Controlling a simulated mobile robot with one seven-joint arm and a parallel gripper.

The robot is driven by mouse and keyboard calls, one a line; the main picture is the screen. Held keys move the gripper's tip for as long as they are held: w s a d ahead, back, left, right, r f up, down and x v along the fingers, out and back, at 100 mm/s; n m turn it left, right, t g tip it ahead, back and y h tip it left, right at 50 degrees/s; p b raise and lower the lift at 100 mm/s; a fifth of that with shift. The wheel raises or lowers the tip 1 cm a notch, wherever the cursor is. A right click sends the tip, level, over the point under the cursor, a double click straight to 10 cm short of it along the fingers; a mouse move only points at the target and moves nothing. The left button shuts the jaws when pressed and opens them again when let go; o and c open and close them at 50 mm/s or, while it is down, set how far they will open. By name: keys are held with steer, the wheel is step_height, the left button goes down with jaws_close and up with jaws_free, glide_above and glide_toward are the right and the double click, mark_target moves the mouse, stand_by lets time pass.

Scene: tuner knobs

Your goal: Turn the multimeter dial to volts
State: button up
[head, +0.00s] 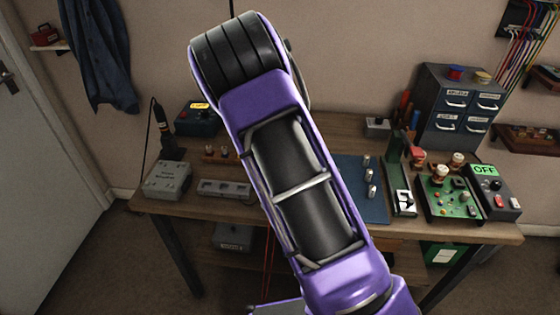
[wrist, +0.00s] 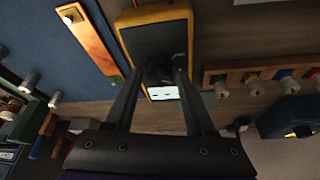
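The multimeter (wrist: 158,40) shows in the wrist view as a dark-faced box with a yellow rim and a lit white display (wrist: 163,92). Its dark dial (wrist: 159,72) is partly hidden between my fingertips; its pointer and markings cannot be read. My gripper (wrist: 163,73) is open, its two fingers apart on either side of the dial. I cannot tell whether they touch it. In the head view my arm hides the multimeter and the gripper.
A wooden rack with coloured knobs (wrist: 258,80) lies right of the multimeter, a wooden strip (wrist: 92,40) left. On the bench (head: 440,233) stand a box reading OFF (head: 487,186), a green circuit board (head: 435,207), a grey box (head: 168,180) and a drawer cabinet (head: 440,110).

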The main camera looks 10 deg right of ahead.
steer(key=shift+o, duration=0.6)
steer(key=v, duration=1.7)
steer(key=shift+s+r+p, duration=0.2)
steer(key=shift+p, duration=0.15)
